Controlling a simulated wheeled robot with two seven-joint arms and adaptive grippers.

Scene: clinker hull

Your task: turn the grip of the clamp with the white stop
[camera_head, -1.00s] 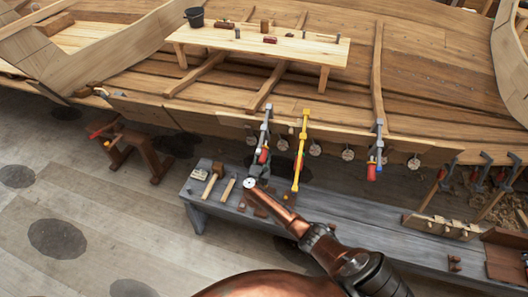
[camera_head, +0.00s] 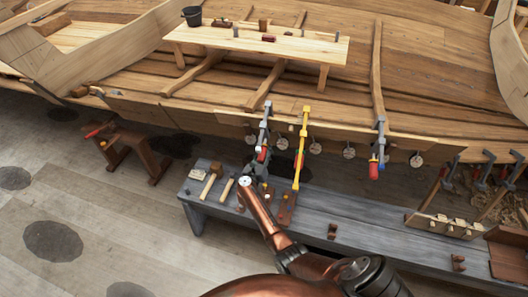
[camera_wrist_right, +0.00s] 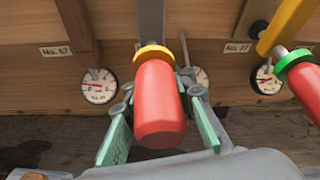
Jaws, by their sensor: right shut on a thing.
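A grey-barred clamp (camera_head: 265,122) hangs on the hull's plank edge, left of a yellow clamp (camera_head: 304,135). Another grey clamp (camera_head: 380,140) hangs further right. My right gripper (camera_head: 257,170) is at the lower end of the left grey clamp. In the right wrist view, this gripper (camera_wrist_right: 160,135) is shut on a red grip (camera_wrist_right: 158,100) with a yellow collar (camera_wrist_right: 154,53), green-padded fingers on either side. The yellow clamp's red grip (camera_wrist_right: 308,82) has a green collar (camera_wrist_right: 294,63). I cannot make out a white stop. My left gripper is not in view.
Round dials (camera_wrist_right: 99,86) line the hull planking behind the grips. A grey bench (camera_head: 345,215) below carries mallets (camera_head: 208,184) and small blocks. A wooden rack (camera_head: 443,225) stands at its right. The yellow clamp is close on the right.

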